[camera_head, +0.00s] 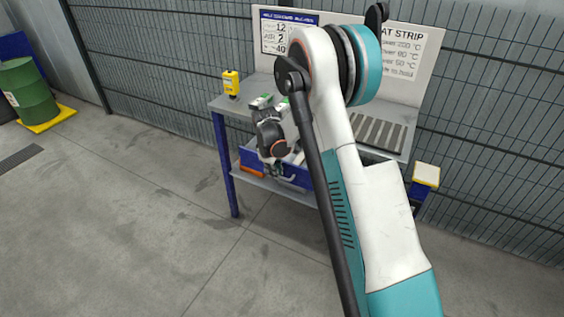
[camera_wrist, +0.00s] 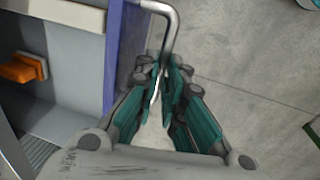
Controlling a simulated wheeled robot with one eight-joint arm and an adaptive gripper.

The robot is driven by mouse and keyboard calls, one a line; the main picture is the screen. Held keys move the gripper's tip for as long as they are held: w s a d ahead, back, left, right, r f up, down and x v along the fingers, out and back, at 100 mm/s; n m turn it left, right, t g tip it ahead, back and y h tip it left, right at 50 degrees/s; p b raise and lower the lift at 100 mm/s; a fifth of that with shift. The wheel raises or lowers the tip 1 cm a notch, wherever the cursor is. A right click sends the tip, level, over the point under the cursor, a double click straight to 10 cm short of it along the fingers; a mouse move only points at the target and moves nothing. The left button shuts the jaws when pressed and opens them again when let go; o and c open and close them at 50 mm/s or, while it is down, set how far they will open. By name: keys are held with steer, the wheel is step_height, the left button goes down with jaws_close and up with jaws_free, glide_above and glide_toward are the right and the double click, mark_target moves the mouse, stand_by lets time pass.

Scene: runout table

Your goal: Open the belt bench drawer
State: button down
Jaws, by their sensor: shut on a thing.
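The belt bench drawer (camera_head: 294,179) has a blue front and sits under the bench top, partly behind my arm in the head view. Its blue front edge (camera_wrist: 123,55) runs down the wrist view, with a light grey interior to its left, so it stands at least partly open. A bent metal handle (camera_wrist: 171,22) sticks out from the front. My gripper (camera_wrist: 165,75) is shut on this handle, its teal-padded fingers on either side of the bar. In the head view my gripper (camera_head: 281,166) is at the drawer front, largely hidden by its own wrist.
An orange item (camera_wrist: 22,68) lies left of the drawer front in the wrist view. A yellow device (camera_head: 231,83) stands on the bench top (camera_head: 232,106). A green drum (camera_head: 29,91) stands far left. The floor before the bench is clear.

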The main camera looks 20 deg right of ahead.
steer(key=shift+s+a, duration=0.55)
steer(key=shift+a, duration=0.2)
steer(key=shift+s+a, duration=0.55)
steer(key=shift+a, duration=0.15)
steer(key=c, duration=1.7)
jaws_free()
steer(key=r, duration=0.4)
steer(key=s+a+r, duration=0.1)
steer(key=r, duration=0.6)
steer(key=shift+s+a+r, duration=0.15)
steer(key=shift+a+r, duration=0.2)
steer(key=shift+r, duration=0.05)
